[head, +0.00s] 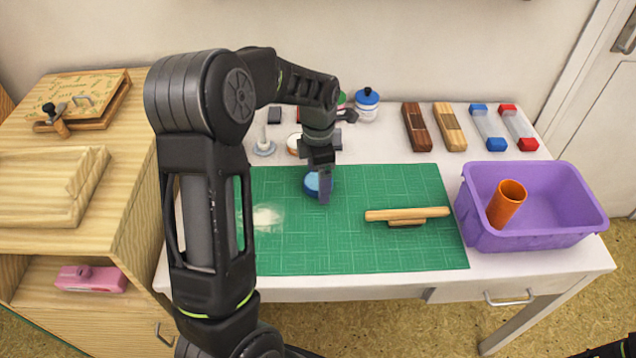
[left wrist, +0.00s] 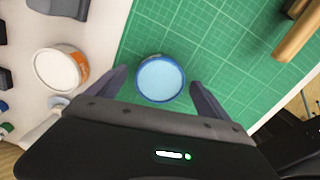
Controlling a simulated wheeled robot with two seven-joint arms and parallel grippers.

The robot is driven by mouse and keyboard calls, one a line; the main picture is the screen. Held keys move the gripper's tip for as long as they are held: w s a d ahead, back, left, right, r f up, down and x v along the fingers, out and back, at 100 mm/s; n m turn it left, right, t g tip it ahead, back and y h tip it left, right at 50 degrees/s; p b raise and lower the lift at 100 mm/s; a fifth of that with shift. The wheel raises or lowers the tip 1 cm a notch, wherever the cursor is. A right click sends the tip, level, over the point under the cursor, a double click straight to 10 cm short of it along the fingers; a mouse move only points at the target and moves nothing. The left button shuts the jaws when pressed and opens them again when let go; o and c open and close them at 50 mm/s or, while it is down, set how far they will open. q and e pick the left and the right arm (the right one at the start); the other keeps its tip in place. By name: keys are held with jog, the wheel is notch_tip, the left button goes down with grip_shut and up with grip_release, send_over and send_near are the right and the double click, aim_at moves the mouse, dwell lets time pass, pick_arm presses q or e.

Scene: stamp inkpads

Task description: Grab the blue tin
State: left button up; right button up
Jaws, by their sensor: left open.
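The blue tin (head: 311,184) is a short round tin with a light blue top, lying flat on the green cutting mat (head: 400,250) near its back edge. My left gripper (head: 325,187) is right above and at the tin, pointing down and hiding part of it. In the left wrist view the tin (left wrist: 161,78) sits between the two open fingers (left wrist: 158,88), a little beyond their tips, with a gap on both sides. Whether the fingertips reach down beside the tin is hard to tell. My right gripper is not clearly seen; only a dark piece shows at the lower right corner.
A wooden rolling-pin-like tool (head: 408,214) lies on the mat's right. A purple bin (head: 545,235) holding an orange cylinder (head: 507,203) stands right. An orange-white tin (left wrist: 61,68) is near the left finger. Bottles, wooden blocks and clear-sided pieces line the back. The mat's front is clear.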

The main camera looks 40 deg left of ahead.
pick_arm(q)
jog(key=shift+c, duration=0.4)
jog(key=c, duration=1.7)
